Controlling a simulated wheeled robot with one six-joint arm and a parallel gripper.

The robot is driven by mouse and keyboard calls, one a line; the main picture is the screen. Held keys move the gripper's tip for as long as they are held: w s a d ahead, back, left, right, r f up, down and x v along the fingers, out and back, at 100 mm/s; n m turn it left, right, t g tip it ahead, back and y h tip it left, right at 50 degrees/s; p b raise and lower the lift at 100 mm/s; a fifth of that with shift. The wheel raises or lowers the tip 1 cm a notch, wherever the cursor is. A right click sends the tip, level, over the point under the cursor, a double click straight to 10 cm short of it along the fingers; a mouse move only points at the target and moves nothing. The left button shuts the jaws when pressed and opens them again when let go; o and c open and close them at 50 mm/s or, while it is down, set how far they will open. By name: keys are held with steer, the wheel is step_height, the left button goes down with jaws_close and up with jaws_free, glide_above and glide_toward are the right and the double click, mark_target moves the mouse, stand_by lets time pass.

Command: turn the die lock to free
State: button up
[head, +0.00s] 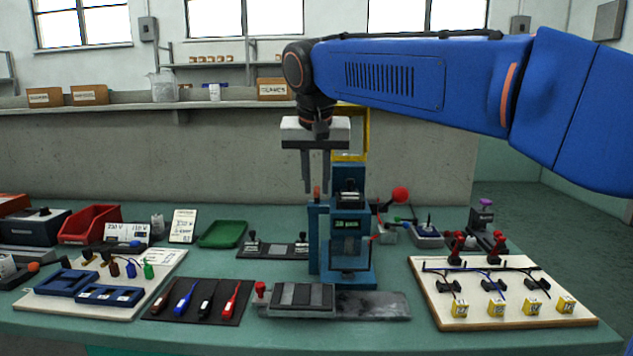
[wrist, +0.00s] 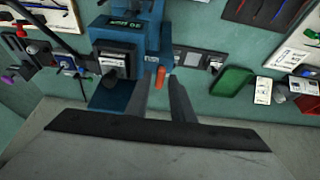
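The teal press (head: 346,270) stands upright on the bench in the middle of the head view. It also shows in the wrist view (wrist: 122,30). A small orange-red upright handle, which looks like the die lock (head: 317,193), sits at the top left of the press; the wrist view shows it too (wrist: 160,77). My gripper (head: 317,187) points down above it, with its two fingers apart and nothing held. In the wrist view the handle appears between the fingertips (wrist: 159,84). I cannot tell whether the fingers touch it or what position the lock is in.
A red ball-ended lever (head: 400,195) rises right of the press. A yellow frame (head: 363,130) stands behind my gripper. A dark fixture plate (head: 272,251) and a green tray (head: 222,234) lie left. A screwdriver mat (head: 196,312) and wiring board (head: 520,316) lie in front.

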jaws_close()
steer(key=shift+n, duration=0.3)
steer(key=n, duration=0.1)
steer(key=n+y, duration=0.1)
steer(key=n, duration=0.1)
steer(key=n+y, duration=0.1)
steer(key=shift+d, duration=0.3)
steer(key=n, duration=0.2)
steer(key=n+g+y, duration=0.1)
steer(key=n, duration=0.1)
steer(key=shift+w+d+n, duration=0.15)
steer(key=shift+w+n, duration=0.05)
steer(key=shift+n, duration=0.2)
steer(key=shift+w+d+n+g+y, duration=0.1)
steer(key=shift+n+g+y, duration=0.65)
steer(key=shift+n, duration=1.15)
